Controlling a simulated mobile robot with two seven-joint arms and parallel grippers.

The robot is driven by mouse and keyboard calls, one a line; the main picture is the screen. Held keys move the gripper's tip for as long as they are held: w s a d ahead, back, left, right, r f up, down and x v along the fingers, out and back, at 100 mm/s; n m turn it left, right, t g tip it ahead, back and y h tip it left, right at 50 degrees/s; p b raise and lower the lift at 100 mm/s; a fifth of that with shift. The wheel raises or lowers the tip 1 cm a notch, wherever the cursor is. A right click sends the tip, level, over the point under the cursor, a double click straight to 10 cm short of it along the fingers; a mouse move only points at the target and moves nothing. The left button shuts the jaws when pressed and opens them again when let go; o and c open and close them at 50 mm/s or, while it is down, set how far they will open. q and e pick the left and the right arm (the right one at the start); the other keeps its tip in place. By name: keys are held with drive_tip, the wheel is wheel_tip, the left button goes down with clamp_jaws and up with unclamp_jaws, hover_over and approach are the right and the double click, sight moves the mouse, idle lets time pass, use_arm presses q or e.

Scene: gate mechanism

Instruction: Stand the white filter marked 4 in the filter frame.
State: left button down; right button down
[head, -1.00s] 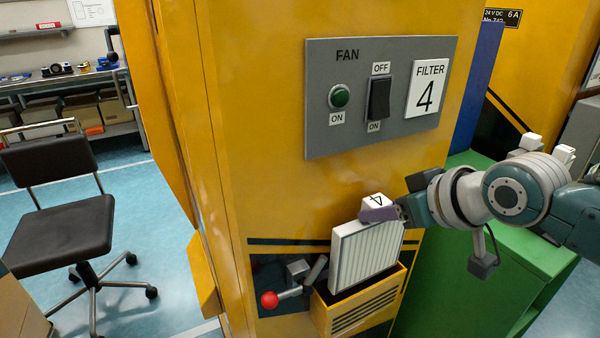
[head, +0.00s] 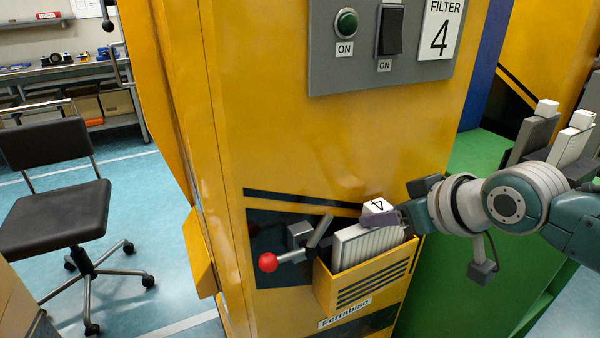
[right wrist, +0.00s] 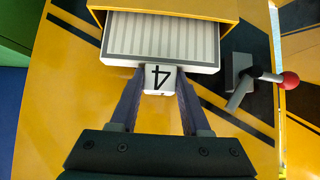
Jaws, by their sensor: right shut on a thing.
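The white filter marked 4 (head: 366,246) is upright, its lower part down inside the yellow filter frame (head: 370,295) on the machine front. Its pleated top part shows above the frame's rim. My right gripper (head: 378,216) is shut on the filter's white tab marked 4. In the right wrist view both fingers (right wrist: 160,82) press the tab's sides, and the filter (right wrist: 160,40) reaches into the frame (right wrist: 215,10). The filter's bottom is hidden in the frame. My left gripper is not in view.
A lever with a red knob (head: 268,262) stands just left of the frame. Above is the grey fan panel (head: 365,75) with a green button and switch. Other filters (head: 574,140) stand on the green surface at right. A chair (head: 60,205) is at left.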

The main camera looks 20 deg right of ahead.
drive_tip(key=shift+f, duration=0.65)
drive_tip(key=shift+f+b, duration=0.3)
drive_tip(key=shift+b, duration=0.15)
drive_tip(key=shift+c, duration=1.4)
unclamp_jaws()
drive_tip(key=p+v, duration=0.3)
drive_tip(key=v, duration=0.7)
